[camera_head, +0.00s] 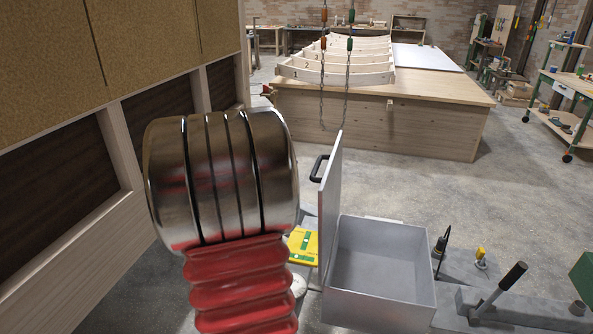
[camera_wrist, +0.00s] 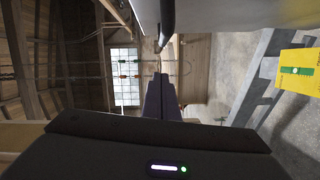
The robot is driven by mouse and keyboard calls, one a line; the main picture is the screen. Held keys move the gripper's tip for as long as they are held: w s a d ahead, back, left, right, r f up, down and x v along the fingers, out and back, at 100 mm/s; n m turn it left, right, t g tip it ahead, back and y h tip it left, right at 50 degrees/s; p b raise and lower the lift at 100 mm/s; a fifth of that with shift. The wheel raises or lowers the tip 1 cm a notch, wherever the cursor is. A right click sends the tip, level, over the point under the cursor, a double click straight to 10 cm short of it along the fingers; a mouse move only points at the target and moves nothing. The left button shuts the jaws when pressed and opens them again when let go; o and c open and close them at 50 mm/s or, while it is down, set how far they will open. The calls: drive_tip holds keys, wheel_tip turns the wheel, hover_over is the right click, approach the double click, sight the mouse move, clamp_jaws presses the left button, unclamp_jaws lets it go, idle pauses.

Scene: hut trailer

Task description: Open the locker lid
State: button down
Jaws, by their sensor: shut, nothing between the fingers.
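The grey locker (camera_head: 377,270) stands open at the lower middle of the head view, and its inside looks empty. Its lid (camera_head: 331,205) stands about upright along the left rim. The black handle (camera_head: 318,168) is on the lid's left, outer face. My gripper (camera_wrist: 160,78) is shut and empty in the wrist view. The dark handle (camera_wrist: 167,20) shows just beyond and above its fingertips there, beside the pale lid (camera_wrist: 235,14); I cannot tell whether they touch. In the head view my gripper is hidden behind my own arm.
Two chains (camera_head: 347,85) hang behind the lid. A wooden wall (camera_head: 60,170) runs along the left. A large workbench (camera_head: 385,125) stands behind, with open floor before it.

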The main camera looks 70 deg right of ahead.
drive_tip(key=w+a, duration=0.1)
drive_tip(key=a, duration=0.8)
drive_tip(key=shift+w+a+r, duration=0.2)
drive_tip(key=shift+w+a, duration=0.05)
drive_tip(key=shift+a, duration=0.15)
